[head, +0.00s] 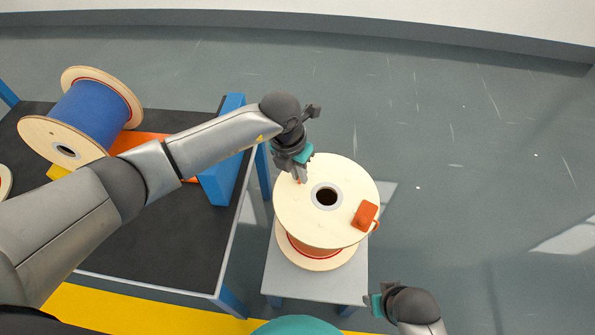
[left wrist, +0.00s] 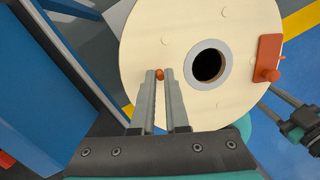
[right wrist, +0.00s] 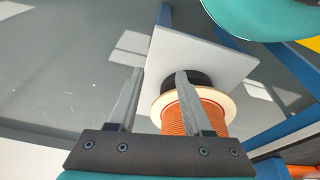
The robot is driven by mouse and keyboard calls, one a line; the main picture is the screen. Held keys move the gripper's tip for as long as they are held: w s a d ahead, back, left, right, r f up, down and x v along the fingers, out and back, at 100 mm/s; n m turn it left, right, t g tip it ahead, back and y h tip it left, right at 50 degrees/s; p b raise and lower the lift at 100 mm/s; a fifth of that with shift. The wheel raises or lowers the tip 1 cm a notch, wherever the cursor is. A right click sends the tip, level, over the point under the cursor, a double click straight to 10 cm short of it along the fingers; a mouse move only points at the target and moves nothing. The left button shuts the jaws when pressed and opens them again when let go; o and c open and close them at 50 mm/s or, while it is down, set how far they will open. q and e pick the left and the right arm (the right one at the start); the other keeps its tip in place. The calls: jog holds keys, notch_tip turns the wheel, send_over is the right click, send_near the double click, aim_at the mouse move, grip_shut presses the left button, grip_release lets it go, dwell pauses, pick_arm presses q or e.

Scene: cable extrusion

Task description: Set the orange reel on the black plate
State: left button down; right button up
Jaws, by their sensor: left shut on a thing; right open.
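The orange reel (head: 287,200) stands upright at the centre, with pale wooden flanges and orange winding. It also shows in the left wrist view (left wrist: 195,18). My left gripper (head: 300,176) is shut on a small orange knob (left wrist: 159,74) at the reel's top flange. A second orange handle (head: 365,215) sits across the flange. In the right wrist view, the orange winding (right wrist: 178,119) shows, and a black round piece (right wrist: 206,80), likely the black plate, lies between reel and stand; contact is unclear. My right gripper (head: 372,302) is open and empty beside the stand.
A grey stand (head: 287,290) is under the reel. To the left is a black-topped table (head: 140,240) with a blue reel (head: 95,114), an orange piece (head: 150,140) and a blue upright block (head: 218,184). The floor to the right is clear.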

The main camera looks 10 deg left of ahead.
aim_at(300, 184)
pick_arm(q)
jog(key=shift+d+f+b, duration=0.1)
jog(key=shift+f+b, duration=0.3)
jog(key=shift+f, duration=0.05)
notch_tip(300, 184, down, 4)
jog(key=b, duration=0.4)
jog(key=shift+w+f, duration=0.1)
jog(key=shift+f, duration=0.25)
pick_arm(e)
notch_tip(300, 184, up, 11)
jog(key=w+t, duration=0.1)
jog(key=w, duration=0.1)
jog(key=shift+a+t, duration=0.15)
jog(key=shift+t, duration=0.25)
pick_arm(q)
jog(key=shift+s+d, duration=0.2)
jog(key=shift+d, duration=0.05)
pick_arm(e)
jog(key=shift+r, duration=0.25)
